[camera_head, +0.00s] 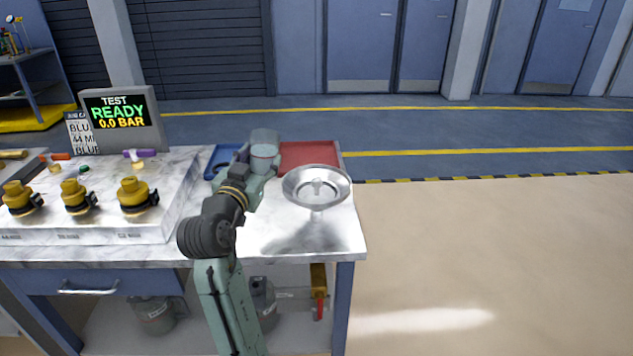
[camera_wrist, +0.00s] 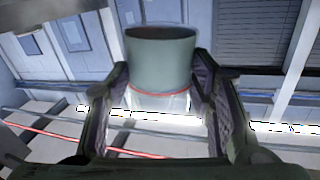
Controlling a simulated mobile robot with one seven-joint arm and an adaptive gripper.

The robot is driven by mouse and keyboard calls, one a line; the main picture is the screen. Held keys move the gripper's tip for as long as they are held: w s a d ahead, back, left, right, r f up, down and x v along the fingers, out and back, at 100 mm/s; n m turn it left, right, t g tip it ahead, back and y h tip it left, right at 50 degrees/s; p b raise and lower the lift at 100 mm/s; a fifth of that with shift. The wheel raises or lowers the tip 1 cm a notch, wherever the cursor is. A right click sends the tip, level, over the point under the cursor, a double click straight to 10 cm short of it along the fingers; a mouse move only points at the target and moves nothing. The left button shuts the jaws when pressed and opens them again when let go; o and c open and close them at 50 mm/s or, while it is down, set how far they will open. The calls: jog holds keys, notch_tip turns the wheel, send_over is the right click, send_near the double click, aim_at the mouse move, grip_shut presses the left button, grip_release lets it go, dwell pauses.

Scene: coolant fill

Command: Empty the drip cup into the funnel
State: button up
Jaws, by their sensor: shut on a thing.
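A red tray (camera_head: 310,153) lies behind the funnel, and a blue tray (camera_head: 219,160) is partly hidden by my arm. A marble block (camera_head: 100,215) with yellow-capped fittings (camera_head: 136,193) fills the left. A display (camera_head: 120,112) reads "TEST READY 0.0 BAR". Open floor lies right of the bench.

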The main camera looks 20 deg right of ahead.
jog(key=shift+d+r+m, duration=0.1)
jog(key=shift+r+m, duration=0.2)
jog(key=shift+r, duration=0.05)
jog(key=shift+s+d+f+m+b, duration=0.25)
jog(key=shift+m+b, duration=0.15)
jog(key=shift+m, duration=0.1)
jog(key=shift+s+d+f+m+b, duration=0.15)
jog(key=shift+d+m+b, duration=0.1)
jog(key=shift+m+b, duration=0.2)
dwell(0.4)
jog(key=shift+s+d+r+m, duration=0.3)
jog(key=shift+d+r+m, duration=0.15)
jog(key=shift+m, duration=0.45)
jog(key=shift+s+d+r+m, duration=0.3)
jog(key=shift+d+m, duration=0.25)
jog(key=shift+m, duration=0.3)
dwell(0.4)
jog(key=shift+d+f+m+b, duration=0.1)
jog(key=shift+f+m+b, duration=0.2)
jog(key=shift+m+b, duration=0.55)
jog(key=shift+f+m+b, duration=0.3)
jog(key=shift+m+b, duration=0.4)
jog(key=shift+m, duration=0.15)
dwell(0.6)
jog(key=shift+r+m, duration=0.4)
jog(key=shift+m, duration=0.5)
dwell(0.5)
jog(key=shift+f+m+b, duration=0.1)
jog(key=shift+m+b, duration=0.2)
